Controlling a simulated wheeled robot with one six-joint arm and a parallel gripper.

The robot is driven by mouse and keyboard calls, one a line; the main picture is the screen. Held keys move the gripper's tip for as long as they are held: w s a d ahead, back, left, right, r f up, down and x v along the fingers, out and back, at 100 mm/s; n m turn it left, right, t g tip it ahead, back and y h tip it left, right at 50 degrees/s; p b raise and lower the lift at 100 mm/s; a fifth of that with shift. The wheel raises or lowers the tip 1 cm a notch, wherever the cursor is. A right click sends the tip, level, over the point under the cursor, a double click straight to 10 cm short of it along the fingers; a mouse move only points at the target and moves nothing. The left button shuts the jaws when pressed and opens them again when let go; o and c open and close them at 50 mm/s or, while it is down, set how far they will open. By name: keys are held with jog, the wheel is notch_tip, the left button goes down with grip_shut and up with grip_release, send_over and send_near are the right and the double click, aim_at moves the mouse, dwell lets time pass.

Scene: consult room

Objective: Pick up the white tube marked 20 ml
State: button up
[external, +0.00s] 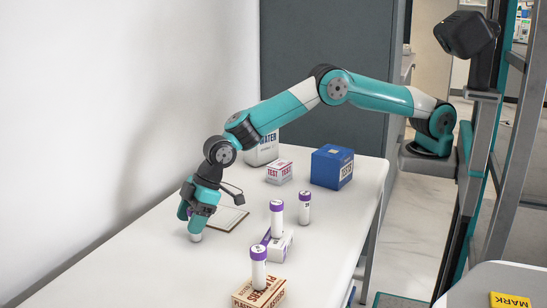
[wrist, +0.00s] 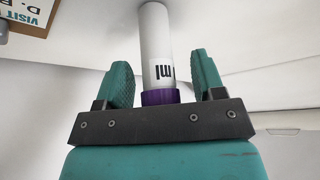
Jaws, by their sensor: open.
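A white tube (wrist: 157,35) with a purple cap stands between the fingers of my gripper (wrist: 163,68) in the wrist view. Its print shows "ml", upside down; any number is hidden. My gripper is open, one finger on each side of the tube near its cap, with a gap visible on both sides. In the external view my gripper (external: 194,218) points down at the table's left side, and only the tube's white lower end (external: 195,237) shows below it. Other white tubes with purple caps are a front one (external: 258,272), a middle one (external: 277,221) and a right one (external: 304,211).
The front tube stands on a plasters box (external: 262,294), the middle one by a small white box (external: 284,245). A framed card (external: 230,217) lies right of my gripper. A test box (external: 279,173), blue box (external: 332,168) and water container (external: 262,152) stand behind. A wall is left.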

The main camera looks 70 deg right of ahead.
jog(key=c, duration=1)
